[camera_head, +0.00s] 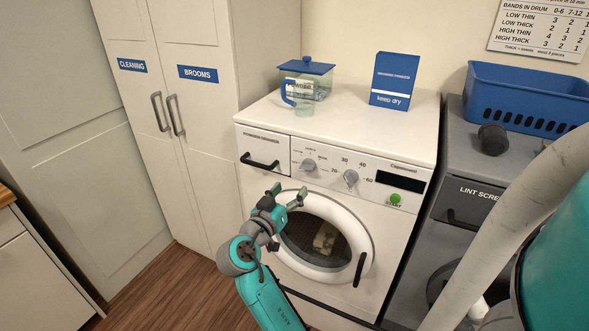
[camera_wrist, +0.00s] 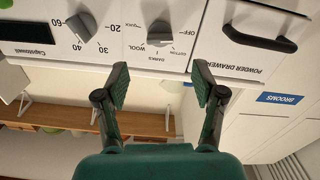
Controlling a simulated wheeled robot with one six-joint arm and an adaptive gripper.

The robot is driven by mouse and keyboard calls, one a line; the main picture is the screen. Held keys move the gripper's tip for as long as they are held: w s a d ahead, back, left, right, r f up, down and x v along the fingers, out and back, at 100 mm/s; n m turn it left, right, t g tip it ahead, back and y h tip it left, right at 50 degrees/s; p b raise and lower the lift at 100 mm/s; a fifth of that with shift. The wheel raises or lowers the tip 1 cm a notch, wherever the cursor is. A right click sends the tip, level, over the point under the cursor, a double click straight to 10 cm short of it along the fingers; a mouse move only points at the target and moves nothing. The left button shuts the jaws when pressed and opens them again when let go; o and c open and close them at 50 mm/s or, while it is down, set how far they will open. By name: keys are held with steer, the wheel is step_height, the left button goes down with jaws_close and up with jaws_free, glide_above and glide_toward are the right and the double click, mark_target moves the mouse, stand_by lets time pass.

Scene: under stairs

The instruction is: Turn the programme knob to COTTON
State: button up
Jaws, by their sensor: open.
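The programme knob (camera_head: 309,164) is the left grey knob on the white washing machine's panel. In the wrist view, which is upside down, the programme knob (camera_wrist: 160,33) is ringed by small labels; OFF, WOOL and DARKS can be read. My gripper (camera_head: 289,192) is open and empty, below and in front of the knob. In the wrist view the fingertips of my gripper (camera_wrist: 160,78) are spread on both sides of the knob's line, apart from it.
The temperature knob (camera_head: 351,178) sits to the right, marked 20 to 60. The powder drawer (camera_head: 262,150) with a black handle is at the left. A green start button (camera_head: 395,198) and the round door (camera_head: 358,225) are on the front. A grey dryer (camera_head: 462,172) stands at the right.

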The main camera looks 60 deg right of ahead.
mark_target(306, 171)
steer(key=d, duration=1)
steer(key=shift+w+d, duration=0.35)
steer(key=shift+w, duration=0.05)
steer(key=c, duration=1.2)
